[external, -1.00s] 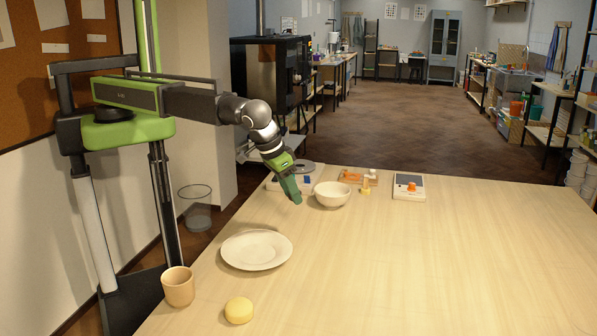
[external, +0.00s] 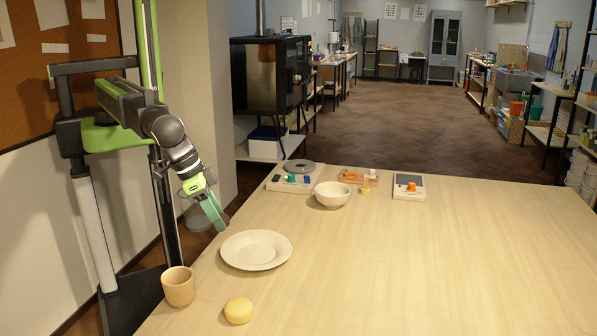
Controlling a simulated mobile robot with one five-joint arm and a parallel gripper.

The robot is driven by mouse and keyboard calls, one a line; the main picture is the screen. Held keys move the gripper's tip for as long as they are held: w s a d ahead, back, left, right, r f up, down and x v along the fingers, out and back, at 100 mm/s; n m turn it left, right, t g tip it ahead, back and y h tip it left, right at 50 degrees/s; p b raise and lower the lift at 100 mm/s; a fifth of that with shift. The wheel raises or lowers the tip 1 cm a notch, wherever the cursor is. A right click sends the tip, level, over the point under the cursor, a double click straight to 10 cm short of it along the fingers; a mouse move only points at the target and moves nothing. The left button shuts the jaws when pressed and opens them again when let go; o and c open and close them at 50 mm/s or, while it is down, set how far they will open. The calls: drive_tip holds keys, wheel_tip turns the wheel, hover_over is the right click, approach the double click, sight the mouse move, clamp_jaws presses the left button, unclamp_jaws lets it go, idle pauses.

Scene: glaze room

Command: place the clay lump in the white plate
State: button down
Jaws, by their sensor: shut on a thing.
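The white plate (external: 256,250) lies flat and empty near the left edge of the table. My gripper (external: 222,226) is shut and points down and to the right, in the air by the table's left edge, just left of the plate's upper-left rim in the picture. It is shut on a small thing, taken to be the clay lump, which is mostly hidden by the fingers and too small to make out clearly.
A tan cup (external: 178,286) and a yellow round piece (external: 239,310) stand in front of the plate. A white bowl (external: 332,194) stands behind it, near several small devices at the table's (external: 440,265) far edge. The table's middle and right are clear.

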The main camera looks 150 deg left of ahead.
drive_tip(key=b, duration=0.4)
approach(258, 253)
drive_tip(key=shift+w+a+f, duration=0.25)
drive_tip(key=shift+a+f, duration=0.15)
drive_tip(key=shift+a, duration=0.1)
drive_tip(key=shift+w+a+f, duration=0.3)
drive_tip(key=shift+a+f, duration=0.1)
drive_tip(key=shift+a, duration=0.35)
wheel_tip(258, 253, down, 4)
drive_tip(key=b, duration=0.4)
drive_tip(key=shift+f, duration=0.2)
drive_tip(key=shift+r, duration=0.25)
drive_tip(key=shift+f, duration=0.15)
drive_tip(key=c, duration=0.9)
unclamp_jaws()
